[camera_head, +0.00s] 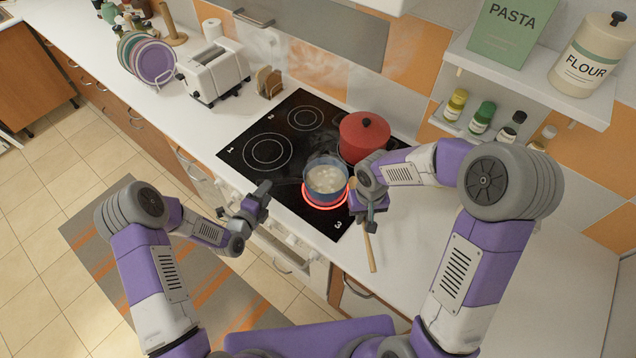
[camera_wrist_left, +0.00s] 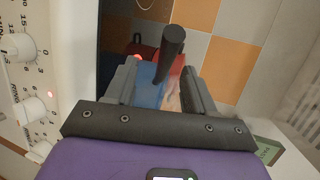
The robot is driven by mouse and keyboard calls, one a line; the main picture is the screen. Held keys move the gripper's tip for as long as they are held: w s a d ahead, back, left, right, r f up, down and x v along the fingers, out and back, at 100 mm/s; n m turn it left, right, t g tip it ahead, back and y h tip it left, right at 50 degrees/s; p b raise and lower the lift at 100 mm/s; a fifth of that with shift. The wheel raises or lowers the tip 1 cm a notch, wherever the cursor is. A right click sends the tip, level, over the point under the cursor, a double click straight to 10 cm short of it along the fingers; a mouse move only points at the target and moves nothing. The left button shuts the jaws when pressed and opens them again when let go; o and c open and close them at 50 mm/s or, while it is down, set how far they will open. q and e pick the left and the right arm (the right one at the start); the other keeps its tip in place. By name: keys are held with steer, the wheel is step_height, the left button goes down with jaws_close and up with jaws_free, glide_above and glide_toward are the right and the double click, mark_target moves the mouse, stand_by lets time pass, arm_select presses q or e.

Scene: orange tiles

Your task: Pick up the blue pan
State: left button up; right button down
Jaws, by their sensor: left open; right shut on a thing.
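The blue pan (camera_head: 313,183) stands on a glowing red burner, with pale round pieces in liquid inside it. In the left wrist view the blue pan (camera_wrist_left: 149,90) shows beyond my fingers, and its dark handle (camera_wrist_left: 172,52) points toward the camera, in line with the gap between them. My left gripper (camera_head: 257,203) is open at the stove's front edge, to the left of the pan; I cannot tell whether it touches the handle. My right gripper (camera_head: 369,206) is shut on a wooden utensil (camera_head: 370,250), just right of the pan.
A red lidded pot (camera_head: 363,137) stands right behind the pan on the black cooktop (camera_head: 237,154). A toaster (camera_head: 213,75) is at the back left. A shelf (camera_head: 530,82) with canisters hangs at the right. The white counter (camera_head: 480,275) at the lower right is clear.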

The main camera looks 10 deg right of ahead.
arm_select(q)
steer(key=x, duration=0.7)
steer(key=shift+w+d+r, duration=0.2)
steer(key=shift+w+r, duration=0.1)
jaws_close()
steer(key=shift+r, duration=0.2)
